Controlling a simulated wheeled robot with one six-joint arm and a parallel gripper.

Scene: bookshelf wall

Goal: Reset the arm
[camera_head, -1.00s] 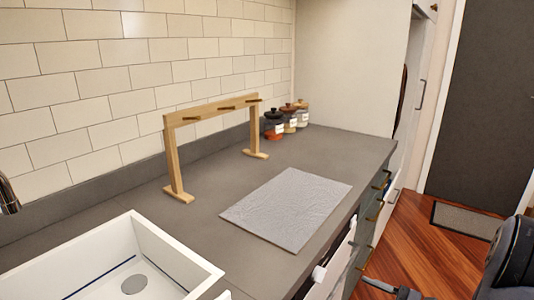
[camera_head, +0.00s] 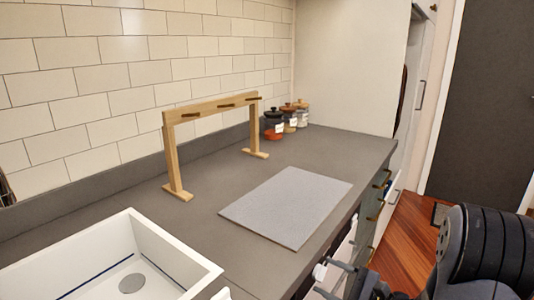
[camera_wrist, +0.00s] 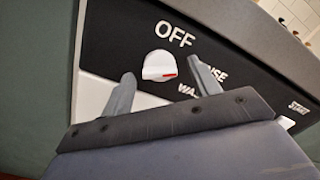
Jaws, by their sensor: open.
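My gripper (camera_head: 336,277) is at the bottom right of the head view, in front of the counter's front. In the wrist view my gripper (camera_wrist: 163,86) is open, with its two fingers spread apart. A white knob with a red mark (camera_wrist: 159,66) shows between and beyond the fingertips on a black panel (camera_wrist: 125,45). The panel reads "OFF" above the knob, with partly covered lettering to the right. The fingers look clear of the knob, though the exact gap cannot be told. The knob also shows in the head view (camera_head: 319,272), close to the gripper.
The grey counter (camera_head: 225,165) holds a wooden rack with pegs (camera_head: 213,106), a flat grey mat (camera_head: 287,205) and lidded jars (camera_head: 274,125). A white sink (camera_head: 188,256) is at the left. Drawers with handles (camera_head: 374,210) line the front, and wooden floor (camera_head: 402,235) lies to the right.

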